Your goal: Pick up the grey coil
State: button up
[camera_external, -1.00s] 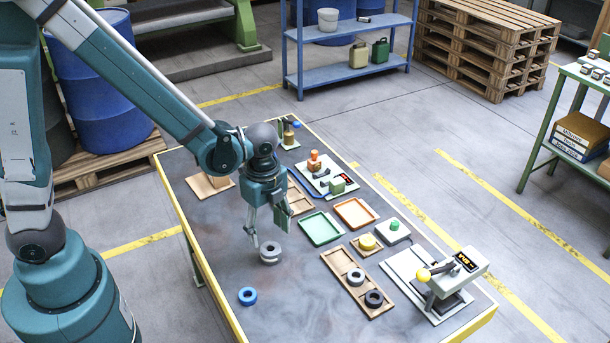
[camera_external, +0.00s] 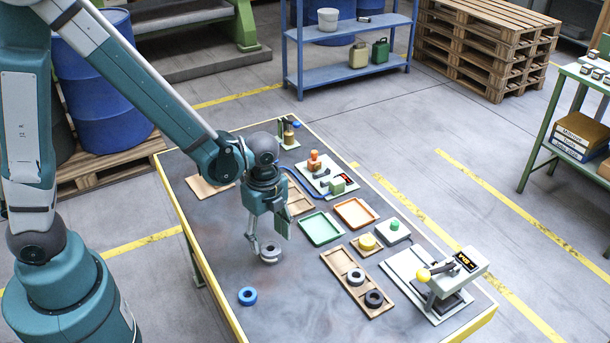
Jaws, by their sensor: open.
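The grey coil (camera_external: 270,254) is a light grey ring lying on the dark tabletop, left of the wooden tray with rings. My gripper (camera_external: 268,240) is open and points down, right above the coil. One finger reaches down to the coil's left side, and the other stands to the right and higher in the picture. I cannot tell whether either finger touches the coil. A second grey ring (camera_external: 356,277) and a black ring (camera_external: 374,298) sit in the wooden tray (camera_external: 345,267).
A blue ring (camera_external: 248,296) lies in front of the coil. A green tray (camera_external: 321,229), an orange tray (camera_external: 355,213), a yellow piece (camera_external: 367,242) and a lever device (camera_external: 450,280) stand to the right. The table's left part is mostly clear.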

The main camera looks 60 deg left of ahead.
aim_at(270, 249)
jog(key=shift+f, duration=0.1)
jog(key=shift+d+f+b, duration=0.15)
jog(key=shift+f+b, duration=0.4)
jog(key=shift+f, duration=1.95)
jog(key=c, duration=1)
